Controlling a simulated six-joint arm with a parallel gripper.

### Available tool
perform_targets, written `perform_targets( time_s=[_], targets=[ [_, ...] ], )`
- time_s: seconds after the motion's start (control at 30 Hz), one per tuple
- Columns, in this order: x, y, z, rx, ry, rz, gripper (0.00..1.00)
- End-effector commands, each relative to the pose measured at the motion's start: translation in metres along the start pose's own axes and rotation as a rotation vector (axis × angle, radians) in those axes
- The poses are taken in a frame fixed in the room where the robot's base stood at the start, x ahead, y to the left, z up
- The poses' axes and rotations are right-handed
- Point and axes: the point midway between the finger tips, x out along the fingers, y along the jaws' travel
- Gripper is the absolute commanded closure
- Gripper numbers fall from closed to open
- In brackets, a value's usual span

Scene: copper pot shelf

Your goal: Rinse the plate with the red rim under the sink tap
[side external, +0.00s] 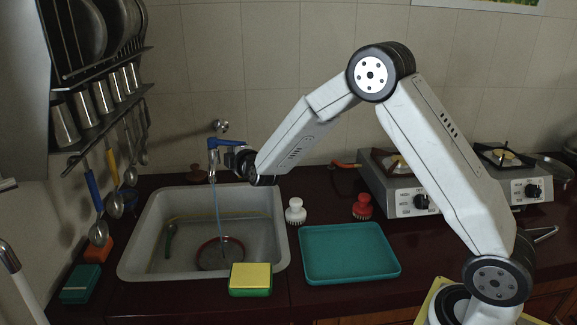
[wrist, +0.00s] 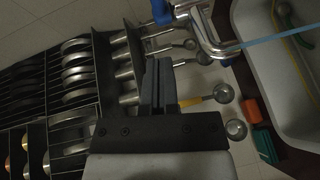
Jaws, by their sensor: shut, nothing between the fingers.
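The plate with the red rim (side external: 220,254) lies in the grey sink basin (side external: 133,262), towards its front right. The tap (side external: 213,158) has a blue handle and a thin stream of water (side external: 217,200) runs down from it to the plate area. In the wrist view the tap's metal spout (wrist: 209,35) and blue handle (wrist: 160,11) show at the top, with the stream going right. My gripper (side external: 232,152) is shut and empty, close beside the tap handle; I cannot tell if they touch. In the wrist view its fingers (wrist: 158,62) are together. The plate is outside the wrist view.
A green item (side external: 170,238) lies in the sink. A yellow-green sponge (side external: 250,279) sits at its front edge. A teal tray (side external: 348,252), a white brush (side external: 295,211) and a red brush (side external: 362,207) stand right. A rack with hanging ladles (side external: 98,232) is at left.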

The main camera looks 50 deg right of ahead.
Motion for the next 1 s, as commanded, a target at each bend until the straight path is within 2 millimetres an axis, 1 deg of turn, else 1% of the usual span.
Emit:
perform_targets(
  time_s=[0.1,0.33,0.4,0.5,0.7,1.0],
  targets=[
    [0.013,0.0,0.001,0.0,-0.001,0.001,1.0],
    [0.036,-0.001,0.001,0.001,-0.001,0.0,1.0],
    [0.043,0.0,0.01,0.001,-0.003,0.001,1.0],
    [0.051,0.0,0.018,0.001,-0.003,0.001,1.0],
    [0.06,0.0,0.027,0.001,-0.002,0.001,1.0],
    [0.062,0.0,0.029,0.0,0.0,0.001,1.0]
  ],
)
